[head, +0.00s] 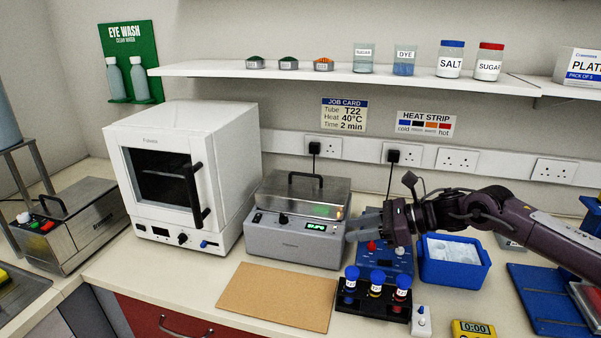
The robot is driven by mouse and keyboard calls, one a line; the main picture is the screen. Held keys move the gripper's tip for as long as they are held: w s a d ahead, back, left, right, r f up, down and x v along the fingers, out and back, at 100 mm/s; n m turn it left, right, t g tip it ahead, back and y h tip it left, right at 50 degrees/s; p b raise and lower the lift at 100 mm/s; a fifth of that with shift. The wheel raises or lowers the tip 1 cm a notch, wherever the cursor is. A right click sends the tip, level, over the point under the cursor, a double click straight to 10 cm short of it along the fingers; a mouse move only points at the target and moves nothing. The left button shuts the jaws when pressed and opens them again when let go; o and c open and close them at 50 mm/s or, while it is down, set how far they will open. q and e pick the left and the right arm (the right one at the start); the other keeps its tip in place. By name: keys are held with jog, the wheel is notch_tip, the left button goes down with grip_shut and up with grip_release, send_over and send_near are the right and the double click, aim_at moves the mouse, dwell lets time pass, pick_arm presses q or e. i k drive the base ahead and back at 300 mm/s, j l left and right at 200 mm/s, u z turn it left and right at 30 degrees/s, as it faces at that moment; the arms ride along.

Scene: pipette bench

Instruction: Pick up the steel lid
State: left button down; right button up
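A steel lid (300,192) with a black bar handle (305,176) lies on top of the grey bath (292,244) in the middle of the bench. The bath has a lit green display and a black knob on its front. My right gripper (355,229) reaches in from the right, its fingertips close to the right side of the bath and lower than the lid's handle. It is apart from the handle. Whether its fingers are open or shut is too small to tell. My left gripper is not in view.
A white oven (188,160) stands left of the bath, with a steel box (70,222) further left. A tube rack (372,308), blue block (392,262) and blue ice tub (453,270) stand right. A brown mat (276,297) lies bare in front; a shelf (340,76) hangs above.

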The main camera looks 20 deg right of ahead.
aim_at(314, 194)
jog(key=i+l, duration=0.15)
jog(key=i, duration=0.3)
jog(key=i+l, duration=0.2)
jog(key=i, duration=0.25)
